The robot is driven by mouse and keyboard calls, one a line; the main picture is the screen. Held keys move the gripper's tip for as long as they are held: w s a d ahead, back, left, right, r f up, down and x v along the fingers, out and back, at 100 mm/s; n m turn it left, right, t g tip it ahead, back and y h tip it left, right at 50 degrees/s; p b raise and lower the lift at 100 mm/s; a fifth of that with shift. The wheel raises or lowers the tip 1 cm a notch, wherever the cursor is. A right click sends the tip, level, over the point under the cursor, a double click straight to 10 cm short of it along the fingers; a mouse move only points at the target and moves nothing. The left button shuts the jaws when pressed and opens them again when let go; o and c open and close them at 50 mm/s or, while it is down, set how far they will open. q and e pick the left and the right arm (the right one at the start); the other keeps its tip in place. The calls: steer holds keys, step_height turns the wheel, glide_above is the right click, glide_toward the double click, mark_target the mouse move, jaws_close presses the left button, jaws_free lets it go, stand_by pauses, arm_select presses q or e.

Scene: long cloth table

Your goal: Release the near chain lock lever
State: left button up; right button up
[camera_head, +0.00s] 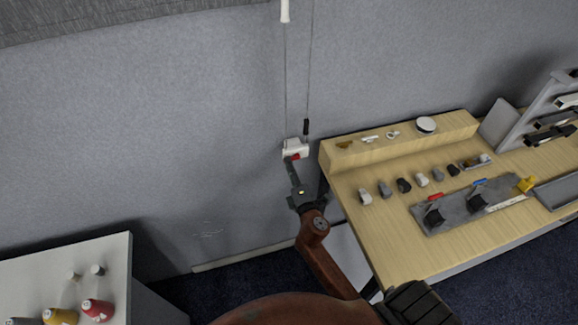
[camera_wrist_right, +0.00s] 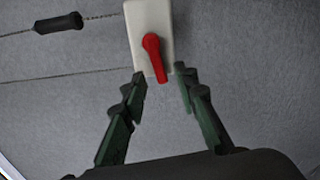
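A white lock box (camera_head: 294,148) with a red lever (camera_head: 295,157) is by the grey wall, with thin chains running up from it. In the right wrist view, the white box (camera_wrist_right: 148,30) carries the red lever (camera_wrist_right: 153,58), whose free end points toward my gripper. My right gripper (camera_head: 293,172) is just below the box. In the wrist view its fingertips (camera_wrist_right: 160,78) are apart, one on each side of the lever's free end. Contact with the lever cannot be told.
A black cylinder (camera_head: 306,127) hangs on the chain beside the box; a white handle (camera_head: 285,10) hangs above. A wooden table (camera_head: 400,255) with small parts and a grey tray (camera_head: 437,222) stands right. A white cabinet (camera_head: 60,262) with coloured bottles stands left.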

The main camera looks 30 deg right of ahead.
steer(key=v, duration=1.1)
steer(key=shift+a+f, duration=0.1)
steer(key=s+a+f+m+g+y, duration=0.1)
steer(key=s+f+m+g, duration=0.15)
steer(key=f, duration=1.35)
steer(key=s+f+m+g+y, duration=0.1)
steer(key=s+f+m+g, duration=0.2)
steer(key=f, duration=1.3)
steer(key=s+f+m+g+y, duration=0.1)
steer(key=s+f+m+g, duration=0.15)
steer(key=s+f, duration=0.6)
steer(key=s+f+m+g, duration=0.1)
steer(key=s+f+g, duration=0.3)
steer(key=f, duration=0.7)
steer(key=s+f+m+g, duration=0.1)
steer(key=s+f, duration=0.3)
steer(key=s, duration=0.6)
steer(key=s+d+f+m+g, duration=0.1)
steer(key=s+f, duration=0.4)
steer(key=s, duration=0.5)
steer(key=s+f+m+g, duration=0.2)
steer(key=s+f+m, duration=0.2)
steer(key=s, duration=0.6)
steer(key=shift+d+f+m+g+y, duration=0.15)
steer(key=shift+f+m+g+y, duration=0.25)
steer(key=shift+f, duration=0.25)
